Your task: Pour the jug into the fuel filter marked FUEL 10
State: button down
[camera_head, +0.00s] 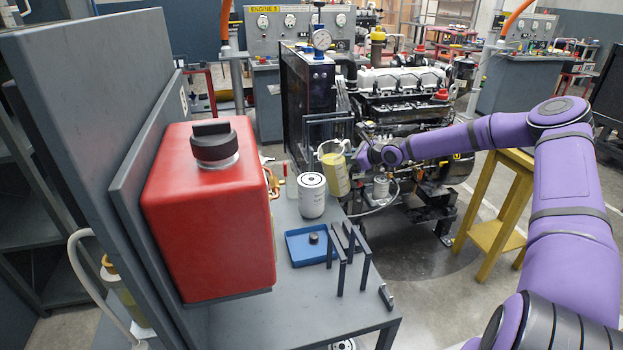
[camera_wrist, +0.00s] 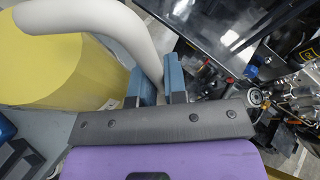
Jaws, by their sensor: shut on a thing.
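The jug (camera_head: 336,172) is clear with yellowish liquid in it and looks slightly tilted. It is held in the air by the white canister filter on the bench. My gripper (camera_wrist: 157,84) is shut on the jug's white handle (camera_wrist: 95,18), with a blue finger on each side; the jug's yellow body (camera_wrist: 55,70) fills the left of the wrist view. The white filter (camera_head: 312,200) stands upright on the bench with a dark-ringed top. Its label is too small to read. Another pale filter (camera_head: 381,187) shows by the engine, its marking also unreadable.
A blue tray (camera_head: 300,257) with a small dark part lies in front of the white filter. A dark rack (camera_head: 350,250) stands beside it. A big red tank (camera_head: 215,225) blocks the left. The engine (camera_head: 400,100) stands behind; a yellow stand (camera_head: 495,215) is at right.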

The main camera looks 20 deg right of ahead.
jog(key=shift+d, duration=0.15)
jog(key=shift+w+d+m, duration=0.1)
jog(key=shift+d+m, duration=0.05)
jog(key=shift+m, duration=0.15)
jog(key=shift+a+f+y, duration=0.2)
jog(key=shift+f+y, duration=0.1)
jog(key=shift+w+d+f+m, duration=0.1)
jog(key=shift+d+f+m, duration=0.05)
jog(key=shift+d+m, duration=0.2)
